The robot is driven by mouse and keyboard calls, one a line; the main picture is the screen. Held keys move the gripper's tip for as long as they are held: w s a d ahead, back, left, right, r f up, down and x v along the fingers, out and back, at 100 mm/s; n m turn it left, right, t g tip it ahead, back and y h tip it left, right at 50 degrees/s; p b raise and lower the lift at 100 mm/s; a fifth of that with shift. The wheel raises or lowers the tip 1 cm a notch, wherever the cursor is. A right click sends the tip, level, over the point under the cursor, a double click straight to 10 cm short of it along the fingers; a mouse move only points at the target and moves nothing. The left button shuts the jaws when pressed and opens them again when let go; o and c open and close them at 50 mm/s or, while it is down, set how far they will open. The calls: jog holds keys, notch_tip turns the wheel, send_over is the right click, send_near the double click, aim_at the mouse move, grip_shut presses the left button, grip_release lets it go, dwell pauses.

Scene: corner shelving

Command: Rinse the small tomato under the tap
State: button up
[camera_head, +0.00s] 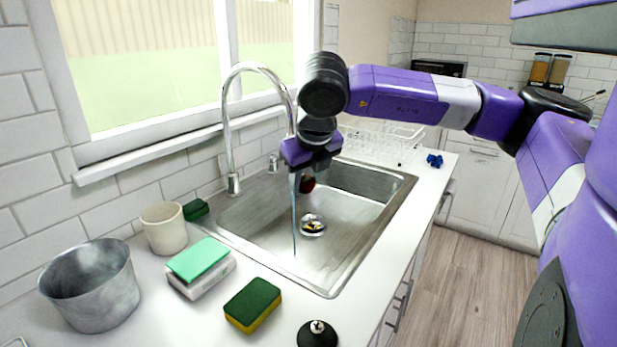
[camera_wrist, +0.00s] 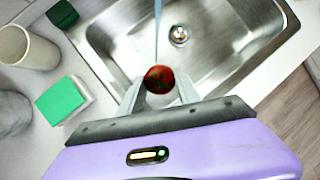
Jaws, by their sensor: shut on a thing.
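My gripper (camera_head: 303,178) is over the metal sink (camera_head: 345,238), shut on a small dark red tomato (camera_head: 307,185). In the wrist view the tomato (camera_wrist: 159,79) sits between the two fingertips. The curved chrome tap (camera_head: 229,125) stands at the sink's window side, its spout end partly hidden behind my arm. A thin blue stream of water (camera_head: 294,225) falls into the sink. In the wrist view the stream (camera_wrist: 157,30) comes down to the tomato's far edge; whether it touches the tomato I cannot tell.
Left of the sink stand a metal pot (camera_head: 92,290), a beige cup (camera_head: 164,228), a green-topped box (camera_head: 200,262) and a green-yellow sponge (camera_head: 253,304). A white dish rack (camera_head: 385,140) is behind the sink. The window wall closes off the left.

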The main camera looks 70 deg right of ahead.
jog(key=w+d+f, duration=0.1)
jog(key=w+d, duration=0.3)
jog(key=d, duration=0.3)
jog(key=shift+w+f+b, duration=0.35)
jog(key=shift+w+b, duration=0.05)
jog(key=shift+s+d, duration=0.15)
dwell(0.6)
jog(key=shift+s+d+b, duration=0.25)
jog(key=shift+s+b, duration=0.1)
jog(key=shift+b, duration=0.2)
jog(key=shift+w+a, duration=0.1)
jog(key=shift+w, duration=0.05)
